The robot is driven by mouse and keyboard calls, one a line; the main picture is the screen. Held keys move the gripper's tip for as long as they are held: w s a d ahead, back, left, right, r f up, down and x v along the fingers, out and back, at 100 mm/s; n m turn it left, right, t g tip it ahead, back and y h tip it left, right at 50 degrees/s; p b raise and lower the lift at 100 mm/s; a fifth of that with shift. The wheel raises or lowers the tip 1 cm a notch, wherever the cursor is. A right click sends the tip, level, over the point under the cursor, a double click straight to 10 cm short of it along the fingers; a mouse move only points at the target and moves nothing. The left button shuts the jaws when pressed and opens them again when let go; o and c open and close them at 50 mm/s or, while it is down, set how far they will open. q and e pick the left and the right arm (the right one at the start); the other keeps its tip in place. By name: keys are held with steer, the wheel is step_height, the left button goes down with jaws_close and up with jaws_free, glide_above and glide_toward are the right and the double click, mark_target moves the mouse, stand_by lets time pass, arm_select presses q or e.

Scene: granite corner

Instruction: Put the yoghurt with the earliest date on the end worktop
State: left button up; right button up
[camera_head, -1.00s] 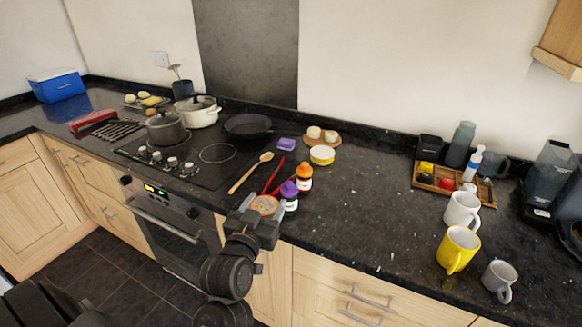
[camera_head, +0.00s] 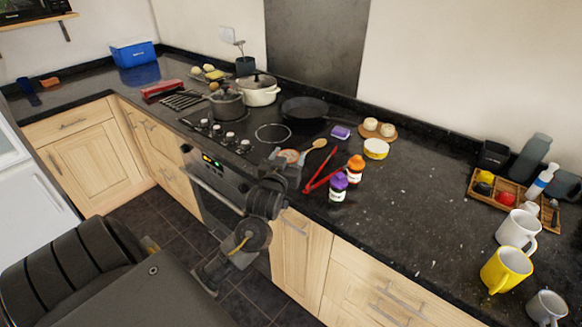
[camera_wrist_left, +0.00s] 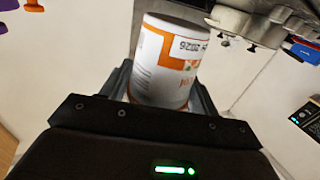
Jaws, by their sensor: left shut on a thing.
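My left gripper (camera_head: 288,163) is shut on a white pot with an orange-edged label (camera_head: 292,155), held near the worktop's front edge by the hob. In the left wrist view the pot (camera_wrist_left: 165,65) sits between the fingers, its label upside down; "2026" is readable, the rest of the date is not. A jar with a purple lid (camera_head: 338,188) and one with an orange lid (camera_head: 354,170) stand to the right; their dates cannot be read. The left worktop run (camera_head: 85,92) may be the end worktop. My right gripper is not in view.
A blue cool box (camera_head: 132,53) stands in the far left corner. Red tongs (camera_head: 322,172) lie by the jars. The left worktop has bare room.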

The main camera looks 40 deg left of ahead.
arm_select(q)
steer(key=shift+w+a+f, duration=0.3)
steer(key=shift+w+f, duration=0.1)
steer(key=shift+f, duration=0.2)
steer(key=shift+w+a+f, duration=0.35)
steer(key=shift+w+f, duration=0.05)
steer(key=shift+f, duration=0.25)
steer(key=shift+w+a+f, duration=0.3)
steer(key=shift+w+f, duration=0.1)
steer(key=shift+f, duration=0.2)
step_height(320, 180, down, 3)
steer(key=shift+r+p, duration=0.1)
steer(key=shift+p, duration=0.75)
steer(key=shift+f, duration=0.2)
steer(key=o, duration=1.1)
steer(key=shift+f, duration=0.15)
steer(key=shift+o, duration=0.2)
